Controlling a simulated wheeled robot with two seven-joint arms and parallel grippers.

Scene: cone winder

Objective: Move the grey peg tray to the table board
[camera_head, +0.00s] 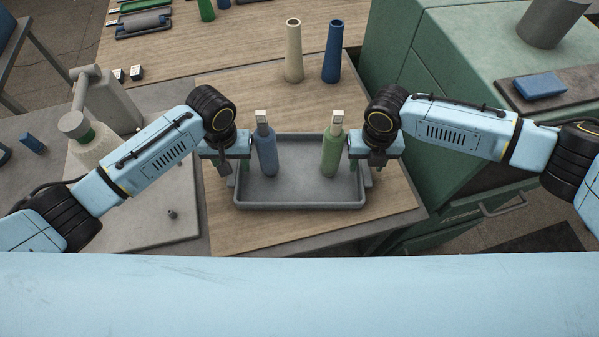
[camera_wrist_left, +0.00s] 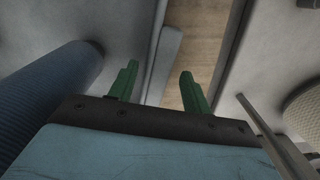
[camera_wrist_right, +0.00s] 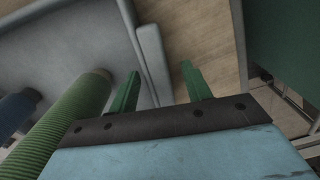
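The grey peg tray (camera_head: 300,206) is over a wooden surface (camera_head: 285,232) in the middle of the head view. A blue yarn cone (camera_head: 266,152) and a green yarn cone (camera_head: 331,152) stand in it, each with a pale block at its top. My left gripper (camera_head: 238,172) is at the tray's left side; its green fingers (camera_wrist_left: 160,88) are apart, with the tray's side handle (camera_wrist_left: 165,62) between or just beyond them. My right gripper (camera_head: 361,170) is at the right side, its fingers (camera_wrist_right: 160,88) also apart by the other handle (camera_wrist_right: 153,62). Contact is not visible.
A cream cone (camera_head: 293,52) and a dark blue cone (camera_head: 332,52) stand behind the tray. Green cabinets (camera_head: 470,110) rise at the right. A grey board (camera_head: 150,225) lies at the left, with a small dark knob on it and a grey machine behind.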

